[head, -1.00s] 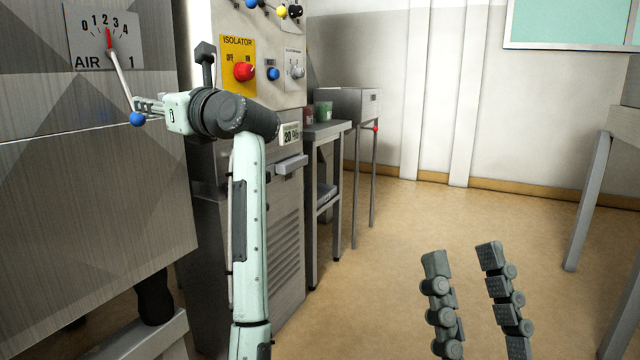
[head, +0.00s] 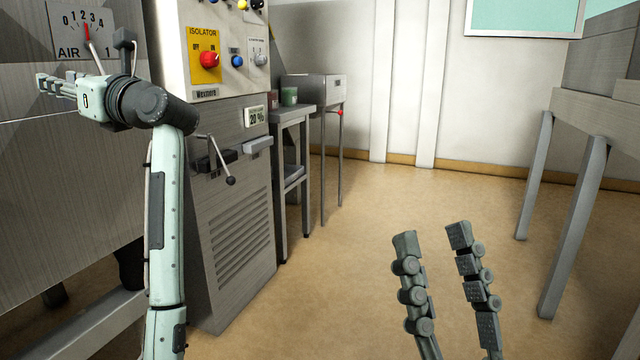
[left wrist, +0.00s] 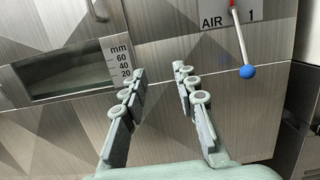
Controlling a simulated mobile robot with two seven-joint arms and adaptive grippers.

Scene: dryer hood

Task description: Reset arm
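The task names no object. My left gripper (head: 42,84) is in front of the large grey panel, below the AIR dial (head: 98,28). In the left wrist view its two fingers (left wrist: 160,70) are apart with nothing between them. The dial's lever ends in a blue ball (left wrist: 248,71), to the right of the fingers and apart from them. In the head view the dial's red pointer stands near 2, and the blue ball is hidden behind my left arm. My right gripper (head: 432,238) is low in the head view, its fingers apart and empty over the floor.
A grey cabinet (head: 240,240) carries a black-knobbed lever (head: 222,165) and a yellow ISOLATOR plate with a red knob (head: 209,60), close right of my left arm. A side table (head: 292,112) stands behind. A grey-legged table (head: 575,230) is at right. The middle floor is clear.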

